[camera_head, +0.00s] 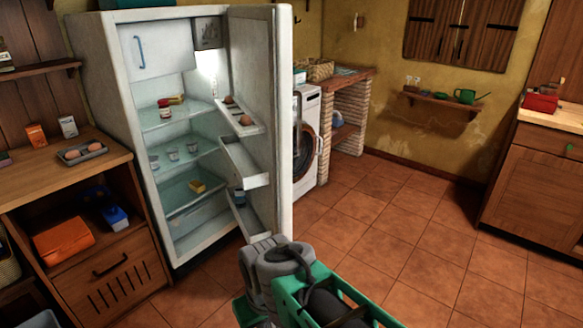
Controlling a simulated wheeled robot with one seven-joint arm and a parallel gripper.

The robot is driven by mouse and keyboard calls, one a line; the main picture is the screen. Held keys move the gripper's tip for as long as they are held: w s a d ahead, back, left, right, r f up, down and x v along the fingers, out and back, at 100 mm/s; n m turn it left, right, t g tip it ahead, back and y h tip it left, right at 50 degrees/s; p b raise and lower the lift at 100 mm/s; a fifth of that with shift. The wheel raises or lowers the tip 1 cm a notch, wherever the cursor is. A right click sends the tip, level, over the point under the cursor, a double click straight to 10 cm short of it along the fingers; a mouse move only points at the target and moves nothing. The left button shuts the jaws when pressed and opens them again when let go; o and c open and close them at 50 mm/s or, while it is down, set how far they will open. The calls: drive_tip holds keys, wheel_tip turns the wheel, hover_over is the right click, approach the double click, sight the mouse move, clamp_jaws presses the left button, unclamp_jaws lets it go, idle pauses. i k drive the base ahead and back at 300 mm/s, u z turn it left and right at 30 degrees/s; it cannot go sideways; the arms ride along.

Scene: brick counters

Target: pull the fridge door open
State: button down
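The white fridge (108,95) stands at the left of the view, with its inside lit and its shelves showing. Its door (284,120) is swung wide open toward the right, showing its inner shelves and its edge. The door's outer face and any handle on it are hidden from here. My arm, grey and green, rises from the bottom centre, and its grey end is at the lower edge of the door. My gripper's fingers cannot be made out, and I cannot tell whether it touches the door.
A wooden counter (100,165) with an egg tray (82,152) stands left of the fridge. A washing machine (306,140) and brick counter (345,100) are behind the door. A wooden cabinet (535,185) is at the right. The tiled floor (400,230) between is clear.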

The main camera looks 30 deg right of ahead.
sight(260, 155)
drive_tip(key=z, duration=0.1)
drive_tip(key=i, duration=0.9)
drive_tip(key=u, duration=0.85)
drive_tip(key=i, duration=0.4)
drive_tip(key=u, duration=0.25)
